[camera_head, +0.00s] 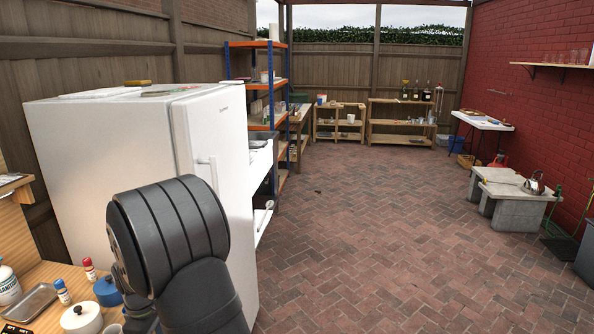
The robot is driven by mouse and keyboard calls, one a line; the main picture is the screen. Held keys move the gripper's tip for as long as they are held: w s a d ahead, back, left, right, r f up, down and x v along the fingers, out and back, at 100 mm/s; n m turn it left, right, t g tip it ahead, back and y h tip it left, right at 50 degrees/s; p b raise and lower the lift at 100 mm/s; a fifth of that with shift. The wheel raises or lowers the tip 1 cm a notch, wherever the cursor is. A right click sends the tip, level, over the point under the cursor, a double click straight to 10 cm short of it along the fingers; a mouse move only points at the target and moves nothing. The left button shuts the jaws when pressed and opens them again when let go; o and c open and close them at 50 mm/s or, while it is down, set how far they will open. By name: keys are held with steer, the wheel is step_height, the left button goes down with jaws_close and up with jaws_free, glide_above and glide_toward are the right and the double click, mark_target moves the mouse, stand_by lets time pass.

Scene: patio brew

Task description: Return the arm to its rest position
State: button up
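In the head view, a dark grey part of my own arm fills the lower left foreground, in front of the white fridge (100,150). It is a thick, rounded, ridged joint with a link running down to the bottom edge. My gripper is not in view, so I cannot tell how it stands or whether it holds anything.
Left, a wooden counter (75,275) holds a metal tray (30,302), a white pot (82,320) and small bottles. Behind the fridge stands a blue and orange shelf rack (284,85). Concrete blocks with a kettle (533,184) stand right. The brick floor (390,235) is clear.

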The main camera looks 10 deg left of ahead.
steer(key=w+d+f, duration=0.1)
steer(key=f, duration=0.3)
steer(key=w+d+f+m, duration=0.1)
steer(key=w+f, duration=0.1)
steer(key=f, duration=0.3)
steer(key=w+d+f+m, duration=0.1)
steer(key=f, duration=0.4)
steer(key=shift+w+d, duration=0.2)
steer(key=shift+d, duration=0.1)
